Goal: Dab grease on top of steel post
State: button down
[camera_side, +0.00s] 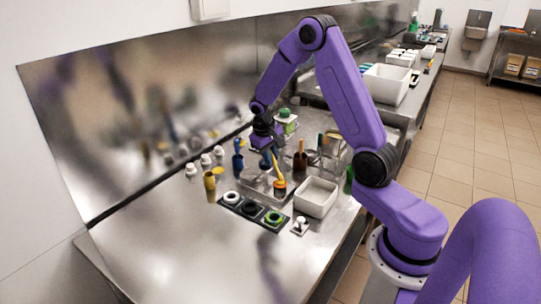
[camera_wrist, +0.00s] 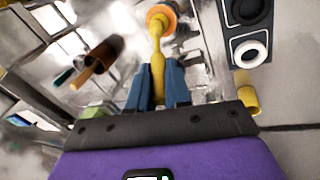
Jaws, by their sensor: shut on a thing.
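My gripper (camera_side: 267,161) is shut on the yellow handle of a brush-like tool (camera_side: 276,168); in the wrist view the handle (camera_wrist: 157,75) lies between the blue fingers. The tool's far end meets an orange-and-dark pot (camera_side: 280,187), whose orange rim also shows in the wrist view (camera_wrist: 161,17). The tip is hidden, so I cannot tell how deep it sits in the pot. A small upright post (camera_side: 300,223) on a pale square base stands at the bench's front; it may be the steel post. I cannot make out any grease.
A black tray with white, black and green rings (camera_side: 253,210) lies in front of the pot. A white bin (camera_side: 316,197) stands right of it. A yellow cup (camera_side: 210,185), a blue holder (camera_side: 238,163) and a brown holder (camera_side: 300,161) stand nearby. The bench's front left is clear.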

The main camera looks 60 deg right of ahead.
dwell(0.3)
jog(key=shift+r, duration=3.5)
